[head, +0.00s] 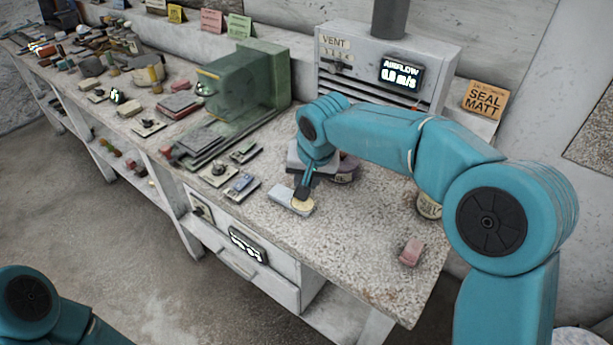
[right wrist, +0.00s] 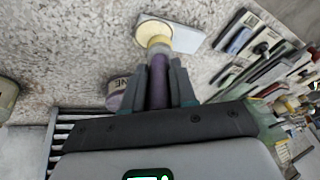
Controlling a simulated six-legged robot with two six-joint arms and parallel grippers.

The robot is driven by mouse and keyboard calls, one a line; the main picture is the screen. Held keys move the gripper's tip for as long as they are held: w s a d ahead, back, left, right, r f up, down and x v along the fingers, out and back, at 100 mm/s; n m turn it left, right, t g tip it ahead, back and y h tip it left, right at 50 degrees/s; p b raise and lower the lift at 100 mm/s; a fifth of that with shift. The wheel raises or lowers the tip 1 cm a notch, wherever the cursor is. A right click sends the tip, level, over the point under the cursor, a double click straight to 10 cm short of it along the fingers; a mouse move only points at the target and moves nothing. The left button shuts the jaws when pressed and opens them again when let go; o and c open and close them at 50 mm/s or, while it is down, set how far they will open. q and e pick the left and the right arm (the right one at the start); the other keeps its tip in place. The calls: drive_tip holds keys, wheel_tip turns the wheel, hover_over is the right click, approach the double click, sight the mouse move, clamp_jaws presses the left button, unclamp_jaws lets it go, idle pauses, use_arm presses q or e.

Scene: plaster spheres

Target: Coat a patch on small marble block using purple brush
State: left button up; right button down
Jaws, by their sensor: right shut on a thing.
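The small marble block (head: 283,193) is a pale slab lying flat on the speckled bench top. It also shows in the right wrist view (right wrist: 187,41). A round cream-yellow patch (right wrist: 153,29) covers one end of it. My right gripper (right wrist: 160,80) is shut on the purple brush (right wrist: 158,92), whose tan tip (right wrist: 158,44) is at the edge of that patch. I cannot tell whether the tip touches it. In the head view my right gripper (head: 302,193) is just above the block. My left gripper is out of view; only part of its arm shows at lower left.
A purple-labelled jar (head: 347,168) stands close behind my right gripper. A tin (head: 429,206) and pink block (head: 411,252) are to the right. A green machine (head: 245,82) and small tools stand left. A vent cabinet (head: 385,60) is behind. The bench's front right is mostly clear.

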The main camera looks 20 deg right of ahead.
drive_tip(key=shift+f, duration=0.3)
drive_tip(key=shift+s+d+b, duration=0.1)
drive_tip(key=shift+b, duration=0.25)
drive_tip(key=shift+s+d+b, duration=0.3)
drive_tip(key=shift+s+b, duration=0.05)
drive_tip(key=shift+s, duration=0.05)
drive_tip(key=shift+r, duration=0.1)
drive_tip(key=shift+w+a+r+p, duration=0.1)
drive_tip(key=shift+w+a+p, duration=0.3)
drive_tip(key=shift+p, duration=0.15)
drive_tip(key=shift+w+a+p, duration=0.3)
drive_tip(key=shift+w+a, duration=0.05)
drive_tip(key=shift+w, duration=0.05)
drive_tip(key=shift+w+a, duration=0.1)
drive_tip(key=shift+w, duration=0.1)
